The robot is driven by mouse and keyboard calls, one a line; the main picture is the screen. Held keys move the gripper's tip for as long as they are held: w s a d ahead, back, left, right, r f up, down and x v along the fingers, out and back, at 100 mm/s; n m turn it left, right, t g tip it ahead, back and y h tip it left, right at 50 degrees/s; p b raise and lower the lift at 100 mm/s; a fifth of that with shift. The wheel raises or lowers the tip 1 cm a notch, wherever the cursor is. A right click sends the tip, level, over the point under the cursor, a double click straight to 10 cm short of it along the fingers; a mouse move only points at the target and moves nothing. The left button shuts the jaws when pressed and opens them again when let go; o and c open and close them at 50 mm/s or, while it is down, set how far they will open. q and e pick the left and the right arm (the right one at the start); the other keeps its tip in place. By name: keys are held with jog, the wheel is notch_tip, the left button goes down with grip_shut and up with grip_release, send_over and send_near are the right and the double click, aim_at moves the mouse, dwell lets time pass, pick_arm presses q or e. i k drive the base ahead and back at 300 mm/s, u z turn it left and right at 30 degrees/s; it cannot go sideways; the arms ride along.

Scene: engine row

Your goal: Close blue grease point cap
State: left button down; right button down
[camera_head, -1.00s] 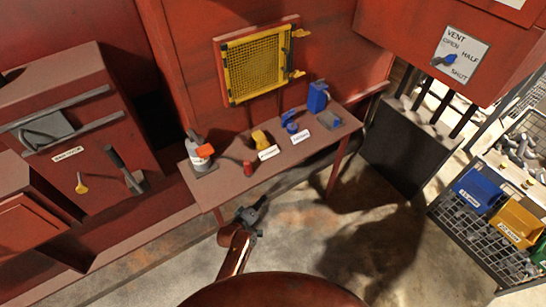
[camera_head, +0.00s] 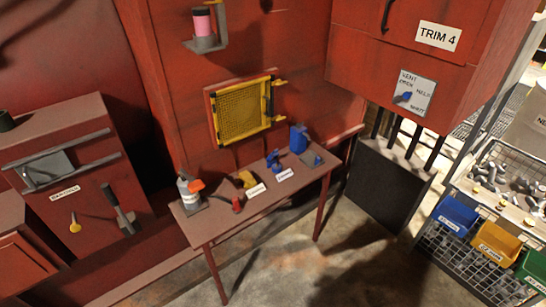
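A small blue fitting (camera_head: 275,160), which looks like the blue grease point, stands on the narrow red-brown table behind a white label. It has a raised blue part at its top, but it is too small to tell surely how its cap sits. A taller blue block (camera_head: 298,138) stands just behind it to the right. A yellow fitting (camera_head: 247,179) stands to its left behind another white label. Neither of my grippers is in view.
The table (camera_head: 222,215) also holds a bottle with an orange-red top (camera_head: 190,190), a small red item (camera_head: 237,206) and a grey piece (camera_head: 312,159). A yellow mesh panel (camera_head: 243,110) is on the wall behind. Floor in front is clear.

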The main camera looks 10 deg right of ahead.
aim_at(275, 155)
jog(key=u, duration=0.8)
jog(key=i, duration=1.6)
jog(key=z, duration=0.8)
